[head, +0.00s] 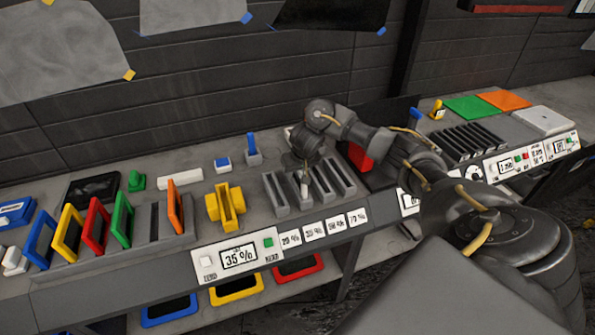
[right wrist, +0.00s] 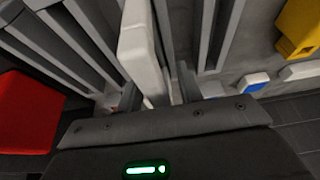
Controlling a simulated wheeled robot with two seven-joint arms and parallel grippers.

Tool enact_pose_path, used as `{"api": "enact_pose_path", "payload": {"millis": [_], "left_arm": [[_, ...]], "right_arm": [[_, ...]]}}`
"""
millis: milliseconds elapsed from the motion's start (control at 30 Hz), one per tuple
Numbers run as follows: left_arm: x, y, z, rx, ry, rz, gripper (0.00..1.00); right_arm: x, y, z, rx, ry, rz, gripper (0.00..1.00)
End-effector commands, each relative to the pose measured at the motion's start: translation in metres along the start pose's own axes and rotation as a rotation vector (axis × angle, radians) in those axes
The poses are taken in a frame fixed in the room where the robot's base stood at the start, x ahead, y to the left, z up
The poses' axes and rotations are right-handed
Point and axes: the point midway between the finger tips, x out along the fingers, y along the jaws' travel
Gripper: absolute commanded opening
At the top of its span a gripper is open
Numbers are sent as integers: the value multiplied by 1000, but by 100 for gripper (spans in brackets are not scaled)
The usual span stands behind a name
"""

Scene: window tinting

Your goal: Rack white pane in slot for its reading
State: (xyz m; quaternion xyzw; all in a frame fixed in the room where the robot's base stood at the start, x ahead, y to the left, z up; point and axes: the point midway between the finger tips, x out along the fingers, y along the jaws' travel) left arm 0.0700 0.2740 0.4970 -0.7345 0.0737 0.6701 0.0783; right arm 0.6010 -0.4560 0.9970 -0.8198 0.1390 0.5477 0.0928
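The white pane (right wrist: 140,45) stands on edge between the two fingers of my right gripper (right wrist: 158,92) in the right wrist view, in line with the grey rack slots. In the head view my right gripper (head: 306,178) is over the middle of the slotted rack (head: 275,196), and only a small white bit of the pane (head: 304,189) shows under it. The gripper looks shut on the pane. How deep the pane sits is hidden. The reader (head: 239,257) shows 35 %. Slot labels (head: 290,239) run along the bench front below the rack. My left gripper is not in view.
A yellow holder (head: 226,205) stands left of the rack. Coloured frames (head: 95,228) stand further left. A red block (head: 358,157) is close to the rack's right side, near my right arm. A blue-handled tool (head: 252,150) is behind the rack.

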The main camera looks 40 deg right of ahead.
Motion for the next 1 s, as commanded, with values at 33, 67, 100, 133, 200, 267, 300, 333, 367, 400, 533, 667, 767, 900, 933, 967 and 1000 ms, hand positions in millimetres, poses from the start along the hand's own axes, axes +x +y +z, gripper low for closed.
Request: {"api": "enact_pose_path", "payload": {"millis": [33, 67, 100, 133, 200, 267, 300, 333, 367, 400, 533, 667, 767, 900, 933, 967, 1000], "left_arm": [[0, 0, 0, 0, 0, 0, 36], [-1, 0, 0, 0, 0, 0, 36], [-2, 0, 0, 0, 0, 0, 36], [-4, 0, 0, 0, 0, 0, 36], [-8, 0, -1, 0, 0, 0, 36], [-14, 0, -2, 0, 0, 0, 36], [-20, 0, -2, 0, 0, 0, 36], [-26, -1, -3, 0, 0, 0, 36], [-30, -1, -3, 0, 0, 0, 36], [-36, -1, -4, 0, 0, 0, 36], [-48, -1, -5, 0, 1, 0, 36], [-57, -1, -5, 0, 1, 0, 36], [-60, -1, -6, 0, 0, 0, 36], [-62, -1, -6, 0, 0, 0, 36], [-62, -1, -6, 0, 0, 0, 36], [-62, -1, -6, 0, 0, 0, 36], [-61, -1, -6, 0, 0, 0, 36]], "right_arm": [[0, 0, 0, 0, 0, 0, 36], [-2, 0, 0, 0, 0, 0, 36], [-4, 0, -1, 0, 1, 0, 36], [-7, 0, -1, 0, 2, 0, 36], [-16, 0, -2, -2, 4, 0, 36], [-28, 1, -3, -3, 3, 1, 36], [-38, 1, -4, -3, 5, 1, 36], [-46, 1, -5, -4, 6, 1, 36], [-52, 1, -5, -4, 5, 2, 36], [-62, 1, -5, -4, 4, 2, 36], [-87, 1, -4, -4, 4, 1, 36], [-106, 0, -2, -2, 2, 1, 36], [-115, 0, -2, -1, 3, 0, 36], [-120, 0, 0, 0, 0, 0, 36], [-120, 0, 0, 0, 0, 0, 36], [-120, 0, 0, 1, -1, 0, 36], [-120, 0, 0, 1, -1, 0, 36]]}}
